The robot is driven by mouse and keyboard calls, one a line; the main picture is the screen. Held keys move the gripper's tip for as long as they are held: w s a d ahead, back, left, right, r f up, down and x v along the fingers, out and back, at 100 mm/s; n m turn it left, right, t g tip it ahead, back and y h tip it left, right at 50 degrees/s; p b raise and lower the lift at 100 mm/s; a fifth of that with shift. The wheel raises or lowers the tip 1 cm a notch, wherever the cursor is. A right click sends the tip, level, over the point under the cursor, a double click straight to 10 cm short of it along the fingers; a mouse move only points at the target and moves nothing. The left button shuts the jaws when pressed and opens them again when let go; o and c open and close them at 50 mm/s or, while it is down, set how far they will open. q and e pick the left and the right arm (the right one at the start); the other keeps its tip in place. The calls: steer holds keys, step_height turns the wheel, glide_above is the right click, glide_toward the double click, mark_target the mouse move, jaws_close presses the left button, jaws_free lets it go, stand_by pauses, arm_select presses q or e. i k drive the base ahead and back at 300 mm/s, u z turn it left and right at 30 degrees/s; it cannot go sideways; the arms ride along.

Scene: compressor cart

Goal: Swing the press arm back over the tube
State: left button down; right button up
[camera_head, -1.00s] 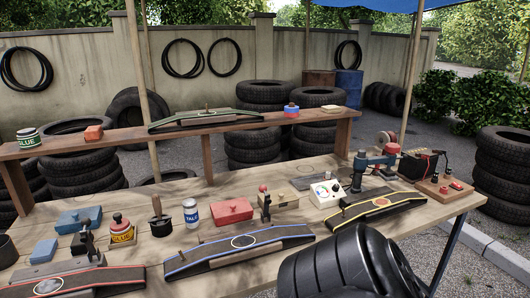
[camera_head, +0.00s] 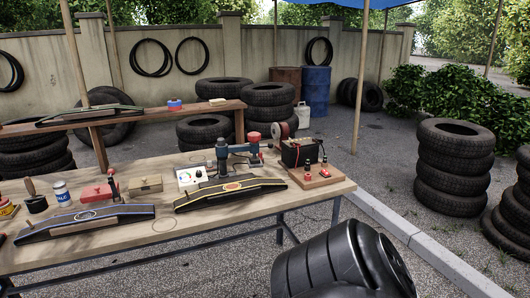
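The press is a dark blue-grey post (camera_head: 222,158) standing at the back edge of a black tube with yellow edging (camera_head: 205,198). The press arm (camera_head: 240,149) reaches from the post to the right, behind the tube and not over it. A red knob (camera_head: 254,137) tops its far end. An orange-ringed oval patch (camera_head: 232,187) lies uncovered on top of the tube. Neither of my grippers is in view. A black rounded part, which appears to be mine, fills the lower middle.
A white meter box (camera_head: 190,178) stands to the left. A blue-edged tube (camera_head: 90,219) lies farther left. Bare wooden bench (camera_head: 160,240) runs in front. Stacked tyres (camera_head: 455,168) stand on the right.

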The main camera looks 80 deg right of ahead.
mark_target(253, 148)
steer(key=k, duration=0.2)
steer(key=z, duration=2.45)
steer(key=i, duration=1)
steer(key=u, duration=1.7)
steer(key=k, duration=0.6)
steer(key=z, duration=0.7)
